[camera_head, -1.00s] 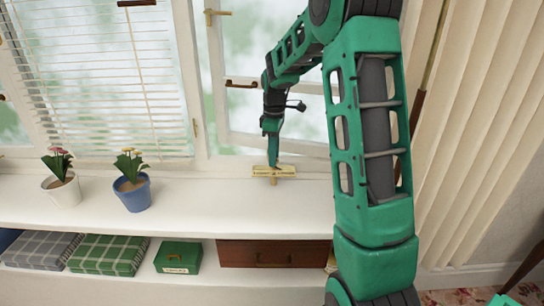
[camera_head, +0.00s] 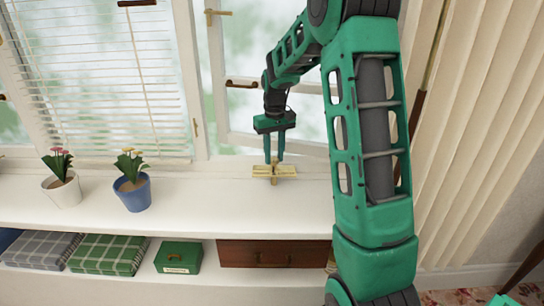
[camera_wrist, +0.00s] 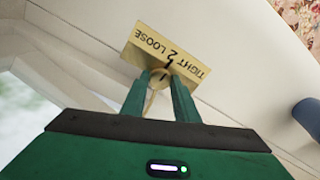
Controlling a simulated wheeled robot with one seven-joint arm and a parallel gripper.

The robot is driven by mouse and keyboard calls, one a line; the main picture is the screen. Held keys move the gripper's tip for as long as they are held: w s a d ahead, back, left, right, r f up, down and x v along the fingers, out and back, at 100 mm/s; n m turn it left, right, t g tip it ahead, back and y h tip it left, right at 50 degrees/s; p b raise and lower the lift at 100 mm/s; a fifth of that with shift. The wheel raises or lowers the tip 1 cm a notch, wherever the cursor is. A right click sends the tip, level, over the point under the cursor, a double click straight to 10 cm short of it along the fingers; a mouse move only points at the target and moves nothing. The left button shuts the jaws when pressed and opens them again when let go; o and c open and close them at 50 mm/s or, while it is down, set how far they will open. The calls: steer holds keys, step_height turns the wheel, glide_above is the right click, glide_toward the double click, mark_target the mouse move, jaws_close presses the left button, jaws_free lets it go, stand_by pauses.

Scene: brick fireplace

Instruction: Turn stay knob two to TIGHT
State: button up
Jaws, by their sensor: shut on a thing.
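A pale yellow plate (camera_head: 259,171) sits on the white window sill; in the wrist view the plate (camera_wrist: 148,47) reads "TIGHT 2 LOOSE", with TIGHT toward the right and LOOSE toward the upper left. A small brass-coloured knob (camera_wrist: 158,76) stands at the plate's edge, between my fingertips. My gripper (camera_head: 274,161) points down at the plate, its two green fingers side by side. In the wrist view my gripper (camera_wrist: 159,80) is shut on the knob. The fingers hide part of it, and I cannot tell for sure which word its mark faces.
A blue pot (camera_head: 133,196) and a white pot (camera_head: 64,192) with flowers stand on the sill to the left. A window stay hangs nearby. Below are a brown drawer (camera_head: 236,254), a green box (camera_head: 178,258) and folded plaid cloths (camera_head: 109,254). The sill around the plate is clear.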

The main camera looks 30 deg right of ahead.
mark_target(273, 159)
steer(key=m, duration=0.4)
steer(key=shift+w+r+m, duration=0.1)
steer(key=shift+m, duration=2.5)
steer(key=shift+w+a, duration=0.1)
steer(key=o, duration=1.1)
steer(key=shift+c, duration=0.2)
step_height(273, 159, up, 11)
steer(key=shift+f, duration=0.2)
